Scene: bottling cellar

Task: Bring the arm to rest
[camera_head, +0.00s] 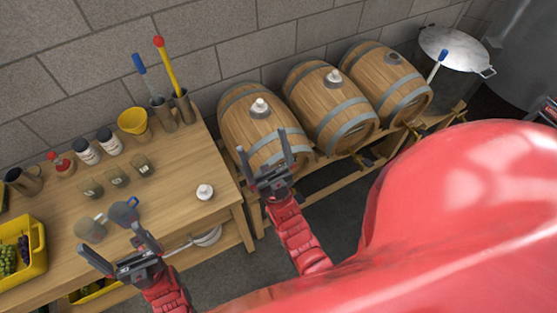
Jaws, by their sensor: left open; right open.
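My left gripper (114,246) is at the lower left, over the front part of the wooden table (165,200). Its two fingers are spread, with nothing seen between them. My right gripper (263,148) is right of the table, in front of the leftmost barrel (232,120) in the picture. Its fingers are also spread and nothing shows between them; I cannot tell whether it touches the barrel. My red arm links run from both grippers to the lower edge, and a large red part of me covers the lower right.
Two more barrels (318,104) (372,76) lie on the wooden rack. On the table are a white stopper (204,192), small glasses (140,165), dark jars (87,152), a yellow funnel (133,122) and a yellow grape crate (38,240). A lidded metal vat (455,50) stands behind right.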

